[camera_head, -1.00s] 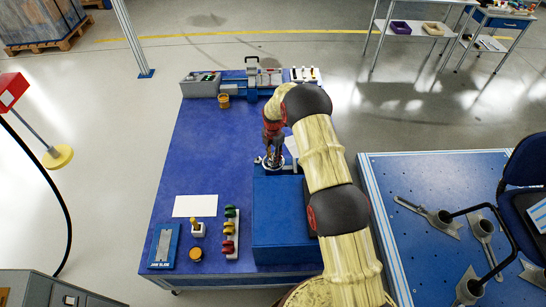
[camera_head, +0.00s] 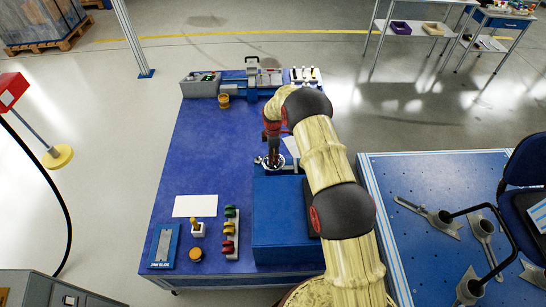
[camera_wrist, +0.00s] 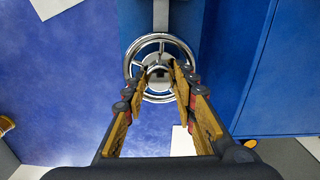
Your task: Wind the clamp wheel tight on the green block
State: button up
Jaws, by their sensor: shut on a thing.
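The chrome clamp wheel (camera_wrist: 186,47) lies in the middle of the wrist view, with spokes and a round hub. In the head view the wheel (camera_head: 273,165) shows as a small bright ring at the far end of a blue box-shaped fixture. My gripper (camera_wrist: 161,73) reaches over the wheel from above, its yellow-padded fingers closed on the hub, one on each side. In the head view my gripper (camera_head: 273,158) points down at the wheel, partly hidden by my arm. I cannot make out the green block in either view.
The blue fixture (camera_head: 281,220) stands beside the wheel on the blue table (camera_head: 215,150). A rack of coloured knobs (camera_head: 231,233), a white sheet (camera_head: 196,206) and a blue tray (camera_head: 164,246) lie at the front left. A machine (camera_head: 255,82) stands at the back.

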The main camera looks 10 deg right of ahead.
jog(key=m, duration=1.2)
jog(key=shift+w+m, duration=0.1)
jog(key=shift+m, duration=0.3)
jog(key=m, duration=0.6)
jog(key=shift+d, duration=0.1)
jog(key=m, duration=0.6)
jog(key=shift+m, duration=0.3)
jog(key=m, duration=1.2)
jog(key=shift+m, duration=0.4)
jog(key=m, duration=1.1)
jog(key=shift+r+m, duration=0.1)
jog(key=shift+m, duration=0.2)
